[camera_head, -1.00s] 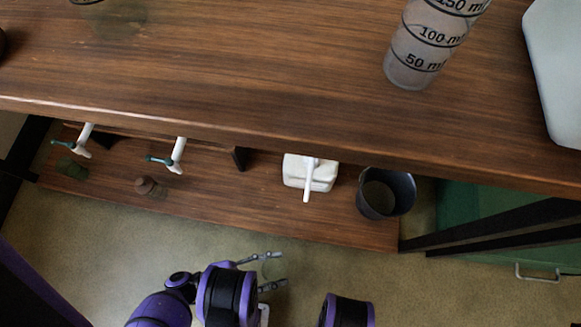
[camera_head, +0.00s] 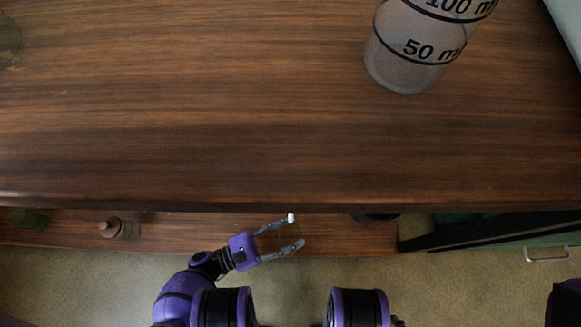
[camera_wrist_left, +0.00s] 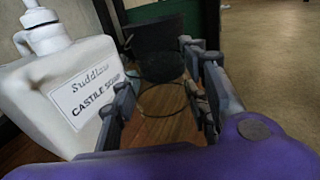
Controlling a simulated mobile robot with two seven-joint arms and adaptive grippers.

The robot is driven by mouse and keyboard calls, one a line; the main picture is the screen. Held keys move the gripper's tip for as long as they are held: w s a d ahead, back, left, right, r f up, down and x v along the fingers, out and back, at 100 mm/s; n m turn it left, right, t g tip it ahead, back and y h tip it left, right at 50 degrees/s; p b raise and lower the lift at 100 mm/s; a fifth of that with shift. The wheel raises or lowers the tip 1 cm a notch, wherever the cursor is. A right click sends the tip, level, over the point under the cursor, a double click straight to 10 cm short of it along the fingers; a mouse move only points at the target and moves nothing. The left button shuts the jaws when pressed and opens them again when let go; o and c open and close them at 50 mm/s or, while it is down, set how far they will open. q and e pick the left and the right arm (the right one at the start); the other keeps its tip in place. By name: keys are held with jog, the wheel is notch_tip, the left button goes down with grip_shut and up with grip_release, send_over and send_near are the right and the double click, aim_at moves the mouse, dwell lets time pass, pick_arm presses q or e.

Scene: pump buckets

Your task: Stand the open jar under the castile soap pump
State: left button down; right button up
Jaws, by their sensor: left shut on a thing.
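My left gripper (camera_head: 295,231) is shut on the clear open jar, beside the lower shelf below the table's front edge. In the left wrist view the jar shows as a faint round rim (camera_wrist_left: 163,84) between the fingers of the gripper (camera_wrist_left: 158,62). The white castile soap jug (camera_wrist_left: 62,88), with its label and pump (camera_wrist_left: 42,28), stands just left of the fingers there. In the head view the tabletop hides the jug; a small white tip, seemingly its spout (camera_head: 291,217), shows at the upper fingertip. I cannot tell whether the jar is under the spout. My right gripper is out of view.
A dark bucket (camera_wrist_left: 157,45) stands beyond the jar in the left wrist view. The tabletop (camera_head: 200,110) overhangs the lower shelf (camera_head: 345,236). A measuring beaker (camera_head: 410,60) stands on the tabletop. A brown stopper-like object (camera_head: 118,228) is on the shelf at left. Open floor lies in front.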

aim_at(296, 230)
pick_arm(q)
jog(key=shift+w+d+f, duration=0.1)
jog(key=shift+w+f, duration=0.1)
jog(key=shift+f, duration=0.15)
jog(key=shift+w+f+b, duration=0.2)
jog(key=shift+b, duration=0.1)
jog(key=shift+w+d+f+b, duration=0.1)
jog(key=shift+w+f+b, duration=0.05)
jog(key=shift+f+b, duration=0.45)
jog(key=shift+w+d+f+b, duration=0.15)
jog(key=shift+f+b, duration=0.25)
jog(key=shift+f, duration=0.25)
jog(key=shift+a+f+b, duration=0.15)
jog(key=shift+f+b, duration=0.15)
jog(key=shift+f, duration=0.2)
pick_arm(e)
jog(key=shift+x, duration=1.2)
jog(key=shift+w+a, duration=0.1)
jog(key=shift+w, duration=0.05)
pick_arm(q)
jog(key=shift+f, duration=0.15)
jog(key=c, duration=1)
grip_release()
jog(key=shift+s, duration=0.1)
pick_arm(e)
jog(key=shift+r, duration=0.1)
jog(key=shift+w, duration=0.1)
